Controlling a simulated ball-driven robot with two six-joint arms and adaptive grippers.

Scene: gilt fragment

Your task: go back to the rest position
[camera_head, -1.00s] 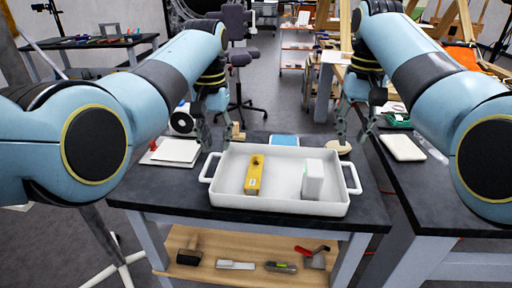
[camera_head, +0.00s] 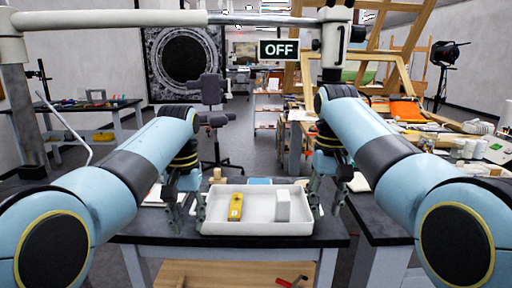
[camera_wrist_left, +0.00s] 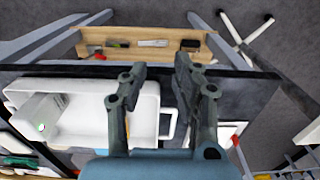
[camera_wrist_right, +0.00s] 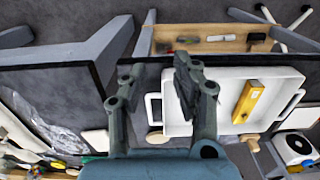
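My left gripper (camera_head: 188,222) is open and empty at the left end of a white two-handled tray (camera_head: 256,229). In the left wrist view its fingers (camera_wrist_left: 155,82) are apart with nothing between them. My right gripper (camera_head: 327,208) is open and empty at the tray's right end. In the right wrist view its fingers (camera_wrist_right: 152,85) are also apart. In the tray lie a yellow level-like block (camera_head: 236,207) and, to its right, an upright white box (camera_head: 283,206). The yellow block also shows in the right wrist view (camera_wrist_right: 248,101), the white box in the left wrist view (camera_wrist_left: 38,117).
The tray stands on a dark table (camera_head: 325,236) with a wooden lower shelf (camera_wrist_left: 140,38) holding tools. A second dark table (camera_head: 368,221) adjoins on the right. A grey overhead bar (camera_head: 110,18) and an "OFF" sign (camera_head: 279,49) are ahead.

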